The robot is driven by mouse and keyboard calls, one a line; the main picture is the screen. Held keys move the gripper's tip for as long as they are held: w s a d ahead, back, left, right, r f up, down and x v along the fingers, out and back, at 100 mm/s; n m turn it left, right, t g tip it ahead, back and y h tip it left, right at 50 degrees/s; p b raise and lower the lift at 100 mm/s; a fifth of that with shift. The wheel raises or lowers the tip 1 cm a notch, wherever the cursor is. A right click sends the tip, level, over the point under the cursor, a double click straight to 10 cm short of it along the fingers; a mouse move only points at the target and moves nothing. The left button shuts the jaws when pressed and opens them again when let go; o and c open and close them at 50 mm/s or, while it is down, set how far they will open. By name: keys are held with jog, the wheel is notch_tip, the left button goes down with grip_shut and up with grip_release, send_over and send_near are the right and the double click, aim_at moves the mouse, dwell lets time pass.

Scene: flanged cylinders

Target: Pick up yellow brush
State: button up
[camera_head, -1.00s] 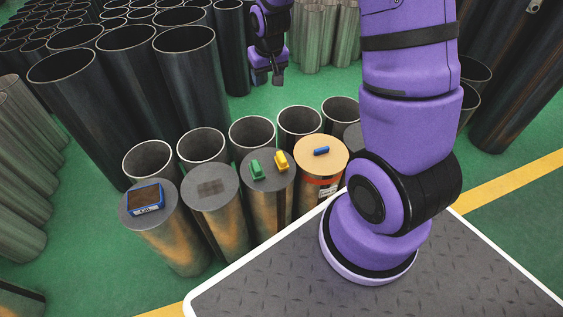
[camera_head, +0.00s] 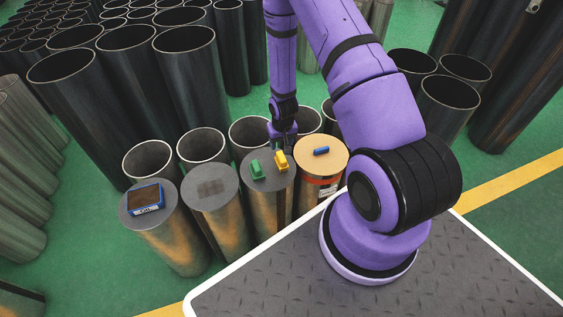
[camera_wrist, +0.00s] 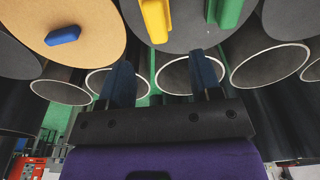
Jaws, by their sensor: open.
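The yellow brush (camera_head: 281,161) stands on the grey top of a closed cylinder (camera_head: 262,182), just right of a green brush (camera_head: 257,170). In the wrist view the yellow brush (camera_wrist: 155,18) is at the top centre, beyond the fingertips. My gripper (camera_head: 285,140) is behind and slightly above the yellow brush in the head view. In the wrist view its two dark blue fingers (camera_wrist: 162,72) are spread apart with nothing between them. The brush lies a little ahead of the gap and is not touched.
A blue object (camera_head: 321,151) lies on the tan-topped cylinder (camera_head: 319,166) to the right. A blue-framed box (camera_head: 146,199) sits on the leftmost grey top. An empty grey top (camera_head: 209,188) lies between. Open tubes (camera_head: 200,145) stand behind this row, close under my gripper.

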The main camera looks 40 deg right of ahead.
aim_at(281, 156)
jog(key=shift+w+d+f, duration=0.15)
jog(key=shift+f, duration=1.5)
jog(key=shift+w+d+f, duration=0.1)
jog(key=shift+w+f, duration=0.05)
jog(key=shift+f, duration=1.45)
jog(key=shift+w+d+f, duration=0.15)
jog(key=shift+f, duration=1.5)
grip_shut()
jog(key=shift+r, duration=0.2)
jog(key=shift+r, duration=0.6)
notch_tip(281, 156, up, 2)
jog(key=shift+w, duration=0.1)
jog(key=s+a+r, duration=0.1)
jog(key=s+a, duration=0.3)
jog(key=s, duration=1.1)
jog(key=shift+s+a+r, duration=0.2)
jog(key=shift+s, duration=0.1)
